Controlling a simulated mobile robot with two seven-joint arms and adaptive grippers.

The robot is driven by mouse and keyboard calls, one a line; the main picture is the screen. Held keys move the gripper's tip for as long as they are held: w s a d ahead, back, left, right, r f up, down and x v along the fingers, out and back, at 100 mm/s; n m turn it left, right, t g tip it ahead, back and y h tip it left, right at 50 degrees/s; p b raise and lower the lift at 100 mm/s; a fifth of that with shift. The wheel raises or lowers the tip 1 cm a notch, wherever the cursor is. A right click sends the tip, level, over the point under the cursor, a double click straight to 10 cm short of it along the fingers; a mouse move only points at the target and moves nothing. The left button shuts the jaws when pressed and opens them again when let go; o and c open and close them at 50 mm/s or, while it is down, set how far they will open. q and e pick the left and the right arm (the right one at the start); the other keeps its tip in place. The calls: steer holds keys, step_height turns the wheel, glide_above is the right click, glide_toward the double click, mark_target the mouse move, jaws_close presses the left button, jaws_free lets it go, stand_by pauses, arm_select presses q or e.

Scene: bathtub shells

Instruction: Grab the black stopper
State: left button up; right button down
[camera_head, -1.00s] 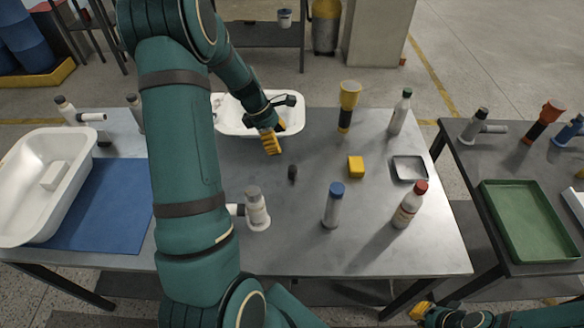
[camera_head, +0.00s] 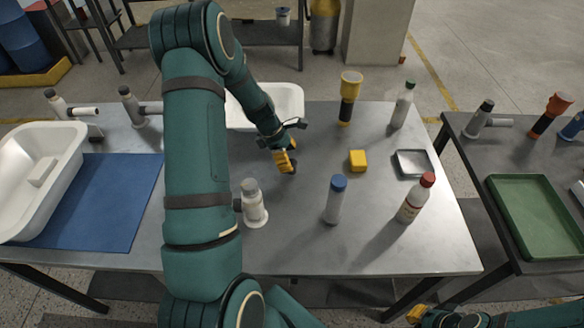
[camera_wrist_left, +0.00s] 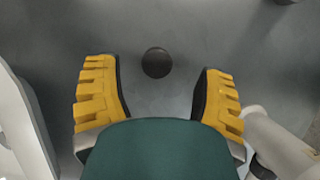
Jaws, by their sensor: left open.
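The black stopper (camera_wrist_left: 157,62) stands on the grey table, a round dark top in the left wrist view. It lies between the lines of my two yellow fingers, a little beyond their tips, with clear space on both sides. In the head view the stopper (camera_head: 293,168) shows only partly, beside the fingers of my left gripper (camera_head: 284,162). The left gripper is open and empty, also in the left wrist view (camera_wrist_left: 160,85). My right gripper (camera_head: 417,313) shows only partly at the bottom right edge, off the table.
A white tub (camera_head: 280,98) stands behind the left gripper. A blue mat (camera_head: 105,205) lies left. The table between stopper and yellow block is clear.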

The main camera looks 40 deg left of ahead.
mark_target(292, 162)
arm_select(q)
steer(key=b+x, duration=0.1)
steer(key=x, duration=0.4)
steer(key=shift+w+a, duration=0.1)
steer(key=shift+a, duration=0.05)
steer(key=c, duration=1.2)
